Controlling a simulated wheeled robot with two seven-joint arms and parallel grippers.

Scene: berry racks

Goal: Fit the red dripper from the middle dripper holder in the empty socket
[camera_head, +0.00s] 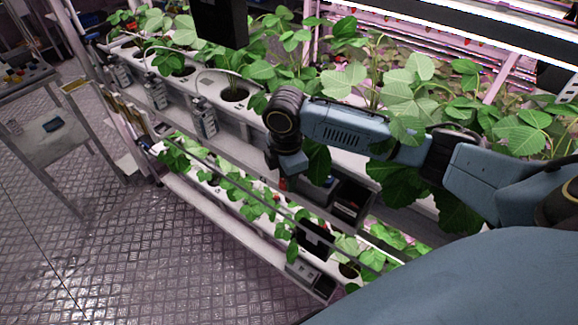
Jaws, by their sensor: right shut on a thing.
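My right arm reaches in from the right across the plants, and its gripper (284,178) points down at the front of the rack. The gripper is shut, with a small bit of red, the red dripper (282,185), showing at its tip. The fingers are too small and dark to see apart. Black boxes (350,201) sit on the ledge just right of the gripper; I cannot tell which is the middle dripper holder. The empty socket cannot be made out. My left gripper is not in view.
The rack's upper white gutter (180,88) holds leafy plants in round holes. Grey bottles (204,118) with thin tubes hang along its front. A lower gutter (225,212) holds more plants. A metal cart (45,140) stands at left. The tiled floor (120,250) in front is clear.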

